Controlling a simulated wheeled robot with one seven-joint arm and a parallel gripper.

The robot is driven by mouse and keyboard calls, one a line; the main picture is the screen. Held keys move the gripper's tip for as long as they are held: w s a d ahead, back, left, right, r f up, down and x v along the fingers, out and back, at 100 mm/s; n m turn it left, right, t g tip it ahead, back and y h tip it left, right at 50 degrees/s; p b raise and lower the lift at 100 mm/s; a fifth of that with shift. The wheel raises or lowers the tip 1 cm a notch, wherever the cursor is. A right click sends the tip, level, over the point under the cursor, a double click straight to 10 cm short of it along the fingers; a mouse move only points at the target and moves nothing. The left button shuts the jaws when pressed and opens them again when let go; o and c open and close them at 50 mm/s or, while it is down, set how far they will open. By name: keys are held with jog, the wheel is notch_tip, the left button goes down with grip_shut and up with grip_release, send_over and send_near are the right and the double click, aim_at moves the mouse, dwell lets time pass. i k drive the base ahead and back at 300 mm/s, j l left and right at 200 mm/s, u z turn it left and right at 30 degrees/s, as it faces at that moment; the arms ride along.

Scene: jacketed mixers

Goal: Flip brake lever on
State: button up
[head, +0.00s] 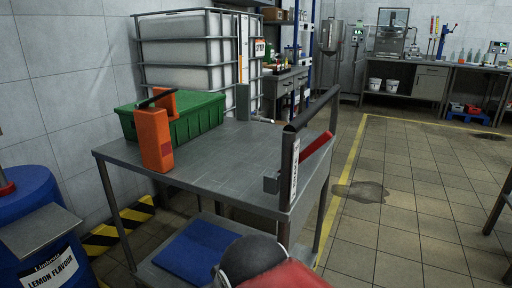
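The brake lever (315,146) is a red bar in the head view, on the near right side of a grey metal cart (215,165). It slants up and to the right from a small grey bracket (271,183) by the cart's dark handle post (288,160). A white label strip (294,168) is on that post. I cannot tell from this view whether the lever's position is on or off. My gripper's fingers do not show. A dark rounded shape with a red part, possibly my arm, cuts into the bottom edge.
The cart carries a green crate (189,116) and an orange tool (154,138); a blue item (198,248) lies on its lower shelf. A blue drum (30,220) stands at left. The tiled floor right of the cart is open, with a dark stain (361,191).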

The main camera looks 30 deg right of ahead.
aim_at(316, 145)
jog(key=z, duration=1)
